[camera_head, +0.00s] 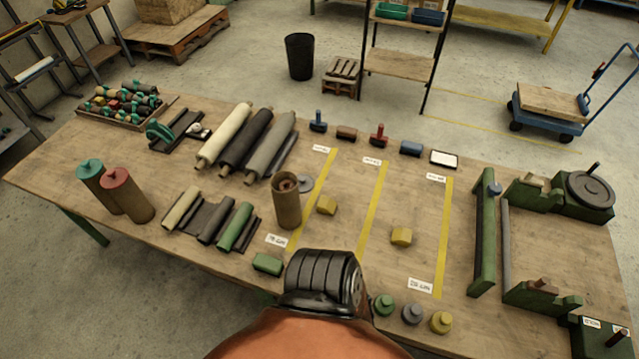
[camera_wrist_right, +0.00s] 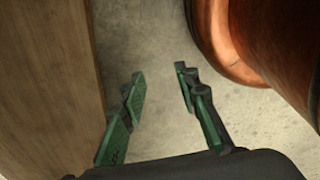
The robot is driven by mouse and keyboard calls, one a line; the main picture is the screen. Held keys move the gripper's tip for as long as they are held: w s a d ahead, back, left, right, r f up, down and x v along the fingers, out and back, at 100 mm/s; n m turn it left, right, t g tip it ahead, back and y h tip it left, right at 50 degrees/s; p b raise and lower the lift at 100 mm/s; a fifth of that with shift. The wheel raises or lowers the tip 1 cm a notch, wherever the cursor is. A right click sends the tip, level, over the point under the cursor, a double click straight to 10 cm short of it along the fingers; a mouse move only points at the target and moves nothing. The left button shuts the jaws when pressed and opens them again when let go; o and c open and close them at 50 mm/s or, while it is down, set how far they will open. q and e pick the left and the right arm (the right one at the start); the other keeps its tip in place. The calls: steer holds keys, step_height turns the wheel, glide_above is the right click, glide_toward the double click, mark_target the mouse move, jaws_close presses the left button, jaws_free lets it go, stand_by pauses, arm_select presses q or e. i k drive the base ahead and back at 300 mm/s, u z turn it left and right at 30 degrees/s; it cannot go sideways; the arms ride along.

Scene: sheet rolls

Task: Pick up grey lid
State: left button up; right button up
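A grey lid (camera_head: 412,313) with a knob stands near the table's front edge, between a green lid (camera_head: 383,304) and a yellow lid (camera_head: 441,322). A flat grey disc (camera_head: 305,184) lies beside an upright brown tube (camera_head: 287,204). My right gripper (camera_wrist_right: 160,92) is open and empty in the right wrist view, with bare floor beyond its fingers. It is beside the table (camera_wrist_right: 48,85), and no lid shows in that view. Neither gripper shows in the head view.
Rolls (camera_head: 245,140) lie at the table's back left. Two capped tubes (camera_head: 128,195) stand at left. Yellow blocks (camera_head: 401,236) sit among yellow strips. A green frame (camera_head: 485,235) stands to the right. The wood behind the grey lid is mostly clear.

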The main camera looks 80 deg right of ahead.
mark_target(306, 182)
steer(key=z, duration=1.45)
